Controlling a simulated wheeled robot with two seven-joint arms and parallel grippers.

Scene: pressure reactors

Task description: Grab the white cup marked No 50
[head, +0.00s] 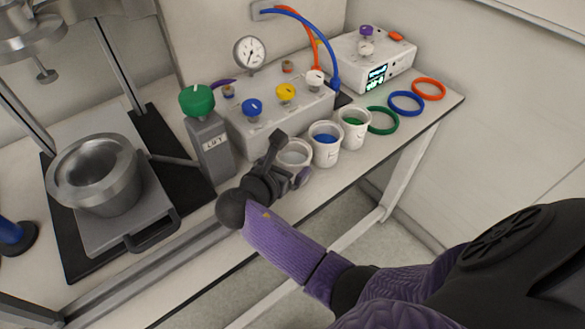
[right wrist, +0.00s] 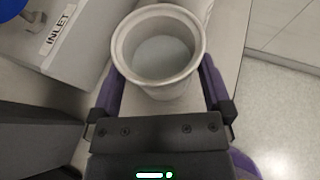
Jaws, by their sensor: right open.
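Three white cups stand in a row near the table's front edge. The left cup (head: 294,150) has a pale inside, the middle cup (head: 326,151) holds something blue, and the right cup (head: 355,132) something green. I cannot read a No 50 mark on any of them. My right gripper (head: 289,172) is at the left cup and partly hides it. In the right wrist view this cup (right wrist: 157,86) stands upright between the spread purple fingers (right wrist: 165,90); whether they touch it I cannot tell. My left gripper is not in view.
Behind the cups is a white valve box (head: 275,115) with coloured knobs and a gauge. A lift post (head: 210,145) with a green knob stands left of them, beside a metal pot (head: 95,175). Green, blue and orange rings (head: 406,101) lie to the right.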

